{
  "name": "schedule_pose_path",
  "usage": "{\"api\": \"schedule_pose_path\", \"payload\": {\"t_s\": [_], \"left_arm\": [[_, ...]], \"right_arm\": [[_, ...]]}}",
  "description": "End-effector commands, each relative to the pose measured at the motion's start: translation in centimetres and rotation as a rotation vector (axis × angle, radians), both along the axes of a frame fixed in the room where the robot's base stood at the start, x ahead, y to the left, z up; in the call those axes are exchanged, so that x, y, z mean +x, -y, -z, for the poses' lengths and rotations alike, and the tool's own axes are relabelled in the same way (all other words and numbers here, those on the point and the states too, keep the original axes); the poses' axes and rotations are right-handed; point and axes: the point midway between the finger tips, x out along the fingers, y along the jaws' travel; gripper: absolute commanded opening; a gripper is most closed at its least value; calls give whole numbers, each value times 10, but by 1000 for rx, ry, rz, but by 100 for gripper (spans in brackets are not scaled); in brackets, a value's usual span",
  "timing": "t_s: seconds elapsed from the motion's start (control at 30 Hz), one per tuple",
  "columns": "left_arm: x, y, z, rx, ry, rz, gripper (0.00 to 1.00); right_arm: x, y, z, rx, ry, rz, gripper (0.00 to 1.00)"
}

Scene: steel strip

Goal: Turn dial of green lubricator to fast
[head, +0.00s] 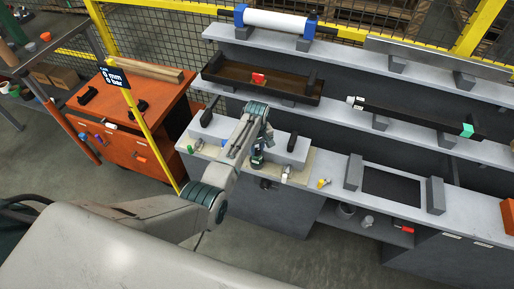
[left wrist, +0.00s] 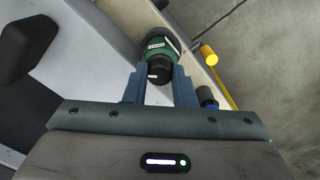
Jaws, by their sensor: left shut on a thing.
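The green lubricator (left wrist: 158,46) shows in the left wrist view as a green body with a pale label and a black dial (left wrist: 160,73) at its near end. In the head view the lubricator (head: 257,159) is small and dark green, at the front of the lowest shelf, partly hidden by my left arm. My left gripper (left wrist: 159,84) has its two blue-grey fingers on either side of the black dial, shut on it. The dial's markings are too small to read. My right gripper is in neither view.
A grey block (head: 292,150) with black handles stands behind the lubricator. A yellow fitting (head: 323,183) sits to the right. An orange bench (head: 165,120) is at the left.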

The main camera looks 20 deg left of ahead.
Motion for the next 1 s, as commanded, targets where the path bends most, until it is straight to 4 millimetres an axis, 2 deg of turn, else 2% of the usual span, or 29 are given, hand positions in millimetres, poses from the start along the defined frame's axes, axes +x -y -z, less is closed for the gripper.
{"api": "schedule_pose_path", "payload": {"t_s": [0.37,1.0], "left_arm": [[0,0,-2,0,-1,143,1],[0,0,-2,0,-1,732,1]], "right_arm": [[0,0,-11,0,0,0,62],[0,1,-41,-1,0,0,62]]}}
